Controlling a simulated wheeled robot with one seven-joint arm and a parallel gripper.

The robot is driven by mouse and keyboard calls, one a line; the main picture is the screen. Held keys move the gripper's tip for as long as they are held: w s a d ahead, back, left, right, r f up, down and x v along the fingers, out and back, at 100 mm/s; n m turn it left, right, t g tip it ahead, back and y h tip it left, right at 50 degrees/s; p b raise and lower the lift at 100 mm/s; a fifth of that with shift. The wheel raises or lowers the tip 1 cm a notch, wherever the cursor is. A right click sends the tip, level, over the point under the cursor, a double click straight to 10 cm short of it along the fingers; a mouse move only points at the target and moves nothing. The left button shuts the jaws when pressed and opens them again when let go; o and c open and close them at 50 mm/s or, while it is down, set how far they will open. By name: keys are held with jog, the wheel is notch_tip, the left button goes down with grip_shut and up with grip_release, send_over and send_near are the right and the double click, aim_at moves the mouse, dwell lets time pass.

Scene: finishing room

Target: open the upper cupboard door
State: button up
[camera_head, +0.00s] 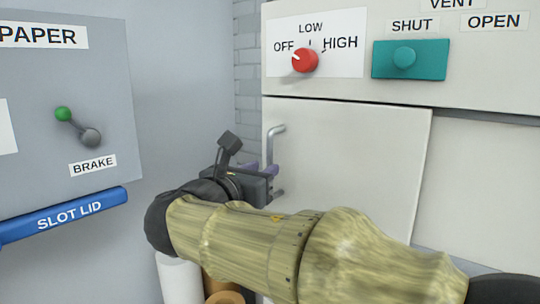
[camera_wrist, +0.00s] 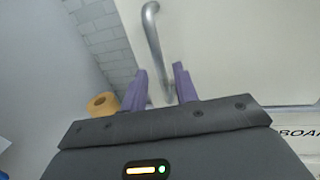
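The upper cupboard door (camera_head: 360,165) is a cream panel under the control panel, and it looks shut. Its grey bar handle (camera_head: 275,135) runs upright near the door's left edge; its middle is hidden behind my gripper. My gripper (camera_head: 260,169) is at the handle, with its purple fingers pointing at the door. In the wrist view, the purple fingers (camera_wrist: 160,86) stand apart, and the handle (camera_wrist: 153,38) passes down between them.
A control panel with a red knob (camera_head: 305,60) and a teal block (camera_head: 409,59) sits above the door. A grey cabinet with a brake lever (camera_head: 78,127) and a blue slot lid (camera_head: 65,215) stands left. Rolls (camera_head: 180,280) stand below my arm.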

aim_at(269, 165)
jog(key=p+x, duration=0.1)
jog(key=x, duration=0.3)
jog(key=shift+w+d, duration=0.1)
jog(key=shift+w, duration=0.1)
jog(key=shift+s, duration=0.1)
grip_shut()
